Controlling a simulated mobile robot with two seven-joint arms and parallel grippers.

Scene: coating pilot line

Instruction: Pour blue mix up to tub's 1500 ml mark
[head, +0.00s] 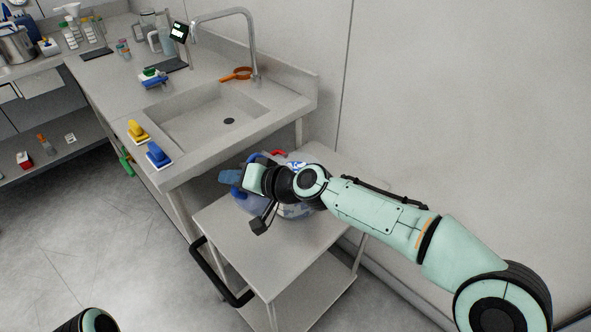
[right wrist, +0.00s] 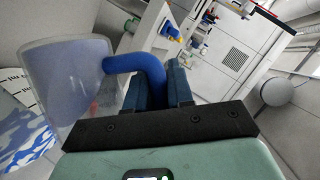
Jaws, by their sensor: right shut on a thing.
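My right gripper (head: 232,178) is over the cart beside the sink and is shut on the blue handle of a jug. In the right wrist view the blue handle (right wrist: 140,62) passes between the fingers (right wrist: 160,88). The jug (right wrist: 65,78) is translucent and looks bluish; its fill level cannot be read. A pale tub (right wrist: 22,95) with dark marks and a blue splash pattern shows behind the jug at the left edge. In the head view my wrist hides most of the jug and tub. Whether liquid is flowing cannot be told. My left gripper is out of view.
The cart top (head: 225,228) is clear at its front left, with a black handle (head: 218,275) below. The sink (head: 215,112) stands behind it. A blue brush (head: 158,154) and a yellow brush (head: 138,131) lie on the sink's near edge. A wall bounds the right side.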

